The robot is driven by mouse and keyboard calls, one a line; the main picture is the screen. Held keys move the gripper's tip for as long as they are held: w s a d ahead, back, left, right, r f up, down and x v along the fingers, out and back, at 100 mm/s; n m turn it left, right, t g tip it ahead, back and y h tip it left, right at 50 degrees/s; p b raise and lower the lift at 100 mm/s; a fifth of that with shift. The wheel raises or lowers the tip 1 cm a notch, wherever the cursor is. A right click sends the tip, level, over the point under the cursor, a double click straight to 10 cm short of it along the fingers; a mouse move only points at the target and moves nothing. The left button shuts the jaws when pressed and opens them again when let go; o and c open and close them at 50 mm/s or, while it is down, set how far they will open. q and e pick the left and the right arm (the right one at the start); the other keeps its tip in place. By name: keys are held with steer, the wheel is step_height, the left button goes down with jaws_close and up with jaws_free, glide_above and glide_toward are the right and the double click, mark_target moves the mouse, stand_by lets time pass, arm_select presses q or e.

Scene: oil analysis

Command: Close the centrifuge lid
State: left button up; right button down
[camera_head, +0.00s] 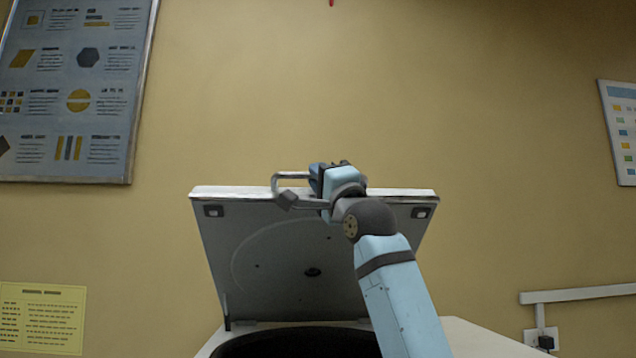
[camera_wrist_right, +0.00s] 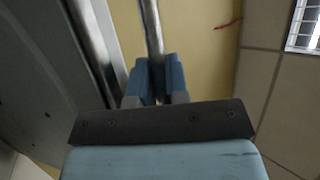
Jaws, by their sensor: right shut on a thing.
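The centrifuge lid (camera_head: 285,265) stands raised in the head view, tilted back, its grey underside facing me. A metal bar handle (camera_head: 290,176) runs along its top edge. The dark opening of the centrifuge (camera_head: 295,344) shows below the lid. My right gripper (camera_head: 318,178) is at the lid's top edge, shut on the handle. In the right wrist view the handle bar (camera_wrist_right: 152,32) passes between the blue fingers (camera_wrist_right: 157,85), and the lid (camera_wrist_right: 45,85) is on the left. My left gripper is in neither view.
The centrifuge's white top (camera_head: 475,340) extends to the right of the opening. A wall with posters (camera_head: 70,90) is behind the lid. A rail and a socket (camera_head: 541,338) are on the wall at lower right. The space above the lid is clear.

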arm_select(q)
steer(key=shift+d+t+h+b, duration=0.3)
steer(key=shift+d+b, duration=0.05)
steer(key=shift+b, duration=0.75)
arm_select(e)
steer(key=shift+n+y, duration=0.6)
steer(key=shift+y, duration=0.2)
steer(key=shift+s+f, duration=0.85)
steer(key=shift+f, duration=0.2)
steer(key=shift+s+f, duration=0.8)
steer(key=shift+f, duration=0.25)
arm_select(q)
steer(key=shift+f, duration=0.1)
arm_select(e)
steer(key=c, duration=1.4)
jaws_free()
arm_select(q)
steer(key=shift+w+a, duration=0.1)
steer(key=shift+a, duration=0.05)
arm_select(e)
steer(key=v, duration=1.3)
steer(key=shift+s+f, duration=0.15)
steer(key=shift+f, duration=0.2)
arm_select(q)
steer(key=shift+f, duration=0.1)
